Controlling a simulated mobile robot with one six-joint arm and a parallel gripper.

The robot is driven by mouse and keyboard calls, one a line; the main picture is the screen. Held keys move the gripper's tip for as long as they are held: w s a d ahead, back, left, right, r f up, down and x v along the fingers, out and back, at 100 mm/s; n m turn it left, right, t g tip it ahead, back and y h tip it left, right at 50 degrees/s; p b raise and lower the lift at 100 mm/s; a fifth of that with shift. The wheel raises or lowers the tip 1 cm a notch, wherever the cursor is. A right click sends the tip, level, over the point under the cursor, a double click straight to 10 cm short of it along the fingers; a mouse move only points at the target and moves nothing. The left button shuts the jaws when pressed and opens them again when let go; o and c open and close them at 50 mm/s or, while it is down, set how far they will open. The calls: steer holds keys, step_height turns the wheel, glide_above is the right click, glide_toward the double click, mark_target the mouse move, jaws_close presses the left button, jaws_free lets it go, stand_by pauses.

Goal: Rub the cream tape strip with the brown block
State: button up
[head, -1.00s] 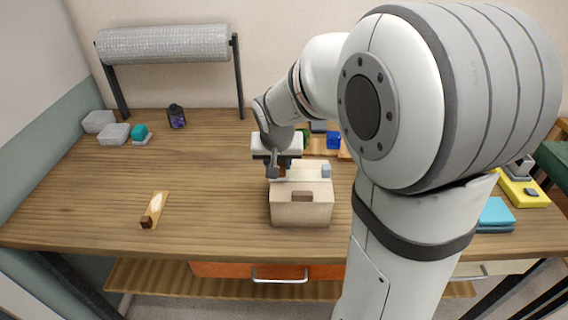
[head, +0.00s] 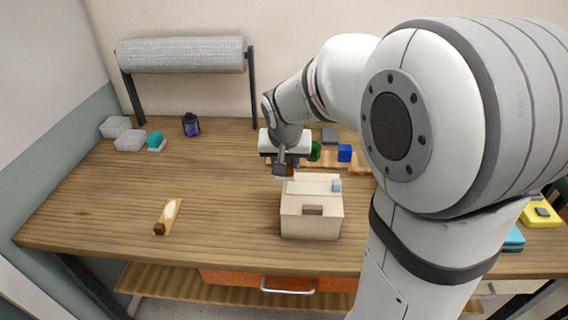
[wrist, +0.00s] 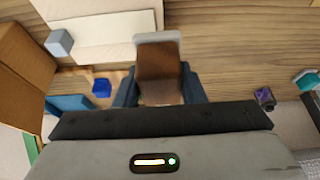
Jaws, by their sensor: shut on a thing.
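The cream tape strip (wrist: 118,29) lies across the top of a pale wooden box; in the head view the strip (head: 312,187) is small. The brown block (wrist: 157,64), with a grey far end, is between my fingers in the wrist view. My gripper (wrist: 158,92) is shut on it. In the head view my gripper (head: 285,168) is at the back left of the pale box (head: 311,222), near the strip's left end. Wrist and fingers mostly hide the block there. The block appears apart from the strip.
A grey-blue cube (head: 337,185) sits on the box at the strip's right end. Behind are a green item (head: 314,151) and a blue cube (head: 344,153). A brush-like item (head: 168,216) lies at front left. The left part of the table is mostly clear.

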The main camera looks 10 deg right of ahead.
steer(key=shift+r, duration=0.7)
steer(key=shift+r+p, duration=1.05)
steer(key=shift+r, duration=0.5)
steer(key=shift+f, duration=0.1)
